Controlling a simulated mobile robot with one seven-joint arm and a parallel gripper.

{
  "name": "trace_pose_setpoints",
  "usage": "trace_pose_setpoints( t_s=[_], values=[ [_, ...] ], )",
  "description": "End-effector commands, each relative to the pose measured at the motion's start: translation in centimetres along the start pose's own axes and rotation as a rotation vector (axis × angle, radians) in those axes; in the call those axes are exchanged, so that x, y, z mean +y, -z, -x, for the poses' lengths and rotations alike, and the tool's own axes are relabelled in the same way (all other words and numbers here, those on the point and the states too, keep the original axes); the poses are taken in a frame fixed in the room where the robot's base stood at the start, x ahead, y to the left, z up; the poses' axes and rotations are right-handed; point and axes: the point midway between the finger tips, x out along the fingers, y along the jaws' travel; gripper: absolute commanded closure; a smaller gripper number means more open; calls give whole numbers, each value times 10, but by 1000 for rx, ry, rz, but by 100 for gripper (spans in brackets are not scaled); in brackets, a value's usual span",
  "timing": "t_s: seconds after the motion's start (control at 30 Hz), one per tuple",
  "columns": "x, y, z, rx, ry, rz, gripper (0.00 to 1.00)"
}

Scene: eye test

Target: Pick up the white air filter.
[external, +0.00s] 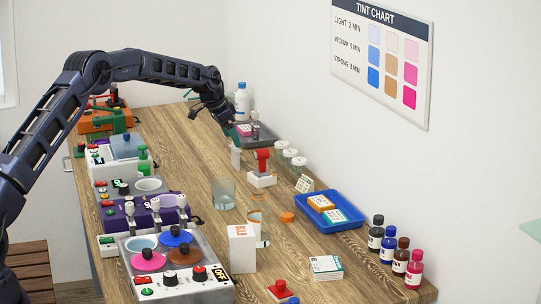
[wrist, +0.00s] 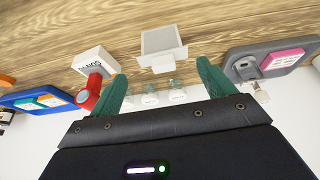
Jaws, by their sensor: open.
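The thing that looks like the white air filter is a white-framed square with a grey face (wrist: 162,41) in the wrist view, with a small white tab on its near side. In the external view it seems to be the small white upright piece (external: 235,157) on the wooden table. My gripper (external: 214,120) is above and slightly left of it there. In the wrist view my gripper (wrist: 165,76) has its two green fingers spread apart and empty. The filter shows beyond the fingertips, roughly centred between them, with no visible contact.
A white block with a red handle (wrist: 93,75) is left of the filter, near one finger. A grey tray with a pink-labelled item (wrist: 276,58) is to the right. Glass jars (external: 290,154) stand by the wall. A blue tray (external: 350,213) and a glass beaker (external: 223,194) are nearer.

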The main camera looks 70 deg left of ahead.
Motion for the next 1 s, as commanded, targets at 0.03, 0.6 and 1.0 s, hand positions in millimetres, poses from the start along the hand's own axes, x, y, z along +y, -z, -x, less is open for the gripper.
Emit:
trace_pose_setpoints(
  t_s=[0.03,0.6,1.0],
  values=[
    [0,0,-5,-1,-1,0,18],
    [-5,0,-47,0,0,0,18],
    [-5,0,-47,0,0,0,58]
  ],
)
